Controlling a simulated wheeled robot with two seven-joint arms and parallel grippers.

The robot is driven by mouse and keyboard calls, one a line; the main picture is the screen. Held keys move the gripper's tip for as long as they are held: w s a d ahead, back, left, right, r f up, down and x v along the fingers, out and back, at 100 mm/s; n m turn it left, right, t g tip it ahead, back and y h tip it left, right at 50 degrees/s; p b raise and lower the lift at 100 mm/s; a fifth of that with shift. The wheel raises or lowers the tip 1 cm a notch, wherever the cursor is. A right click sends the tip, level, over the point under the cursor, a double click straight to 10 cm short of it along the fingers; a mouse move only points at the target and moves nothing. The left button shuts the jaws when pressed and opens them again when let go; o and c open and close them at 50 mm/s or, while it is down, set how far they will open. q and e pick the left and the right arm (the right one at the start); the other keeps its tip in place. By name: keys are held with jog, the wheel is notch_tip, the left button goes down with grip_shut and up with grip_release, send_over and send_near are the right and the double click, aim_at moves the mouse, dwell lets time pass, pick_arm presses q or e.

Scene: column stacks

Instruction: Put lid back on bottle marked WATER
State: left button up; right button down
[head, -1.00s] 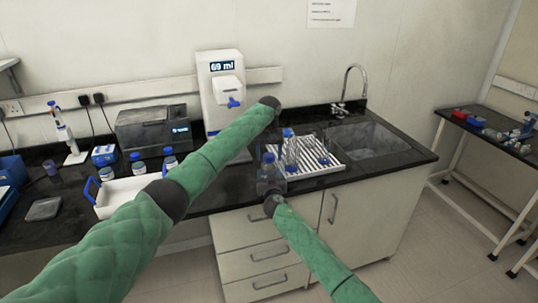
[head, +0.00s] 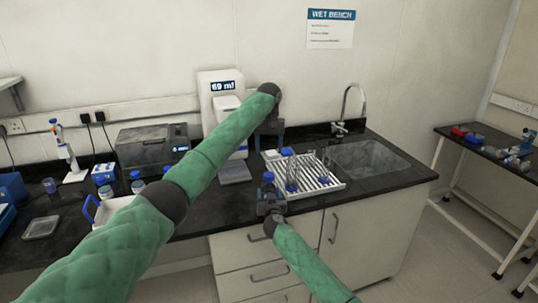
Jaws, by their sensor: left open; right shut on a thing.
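My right gripper (head: 268,203) is shut on a clear bottle-like thing with a blue top (head: 268,178), just in front of the drying rack. Its label is too small to read. My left gripper (head: 269,140) is open and points down above the counter, behind the rack's left end. A clear blue-topped bottle (head: 291,178) stands upright on the rack, right of the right gripper. A small blue lid-like piece (head: 324,181) lies on the rack. I cannot make out the word WATER on any bottle.
The white slatted rack (head: 332,187) lies left of the sink (head: 370,158). A dispenser (head: 214,78) reading about 69 ml stands behind my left forearm. A white carrier (head: 106,212) with blue-capped bottles (head: 137,187) is at left, partly hidden by my arm.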

pick_arm(q)
jog(key=shift+r, duration=0.15)
pick_arm(e)
jog(key=shift+c, duration=1.4)
grip_release()
jog(key=shift+s+f+b, duration=0.2)
jog(key=shift+s+b, duration=0.1)
jog(key=shift+s, duration=0.3)
jog(key=s, duration=0.1)
jog(key=s+b, duration=0.1)
jog(key=s, duration=0.2)
jog(key=shift+s+d+b, duration=0.3)
jog(key=shift+s+d, duration=0.05)
pick_arm(q)
jog(key=shift+f, duration=1.3)
pick_arm(e)
jog(key=shift+s+d+r, duration=0.1)
jog(key=shift+s, duration=0.8)
pick_arm(q)
jog(key=shift+f, duration=0.1)
